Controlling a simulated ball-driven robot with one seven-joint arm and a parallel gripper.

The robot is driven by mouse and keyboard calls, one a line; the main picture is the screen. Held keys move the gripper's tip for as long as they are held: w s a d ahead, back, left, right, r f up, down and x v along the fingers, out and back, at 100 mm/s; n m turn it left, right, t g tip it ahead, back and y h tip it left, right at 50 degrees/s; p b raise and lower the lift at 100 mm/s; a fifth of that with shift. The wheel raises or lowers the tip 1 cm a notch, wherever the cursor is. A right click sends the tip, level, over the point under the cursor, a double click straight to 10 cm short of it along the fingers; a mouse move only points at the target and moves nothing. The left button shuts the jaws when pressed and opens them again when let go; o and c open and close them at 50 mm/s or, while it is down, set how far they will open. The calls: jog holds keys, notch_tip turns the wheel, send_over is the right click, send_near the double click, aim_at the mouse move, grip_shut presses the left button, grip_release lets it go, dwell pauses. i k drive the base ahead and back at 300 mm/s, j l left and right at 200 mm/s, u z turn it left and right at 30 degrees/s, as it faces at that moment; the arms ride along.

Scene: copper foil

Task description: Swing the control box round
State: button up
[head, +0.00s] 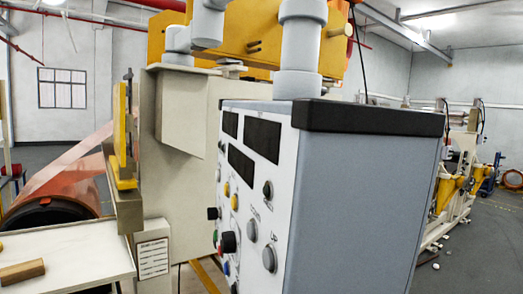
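The control box (365,205) is large and close, filling the middle right of the head view. It has a plain grey side toward me and a black band along its top edge. Its white panel (238,180) faces left, with dark display windows, knobs and coloured buttons, including a red one. The box hangs from a thick grey pipe arm (300,45) that joins its top. Its bottom runs out of the picture. My gripper does not show, and no contact with the box can be seen.
A beige machine frame (180,180) with a yellow beam (325,50) stands behind the box. A white table (70,262) with a wooden block (22,272) is at lower left, near a copper foil roll (45,210). Open floor (485,240) and another machine (455,185) lie at right.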

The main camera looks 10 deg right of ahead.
aim_at(341, 210)
jog(key=i+l, duration=0.1)
jog(key=l, duration=0.3)
jog(key=i+l, duration=0.1)
jog(key=l, duration=0.35)
jog(key=i+l, duration=0.15)
jog(key=l, duration=0.25)
jog(key=i+l+u, duration=0.1)
jog(key=l, duration=0.3)
jog(key=i+l, duration=0.1)
jog(key=l, duration=0.35)
jog(key=i+l+u, duration=0.1)
jog(key=i+l, duration=0.35)
jog(key=i, duration=0.2)
jog(key=i+l, duration=0.55)
jog(key=i+j+u, duration=0.1)
jog(key=i+j, duration=0.5)
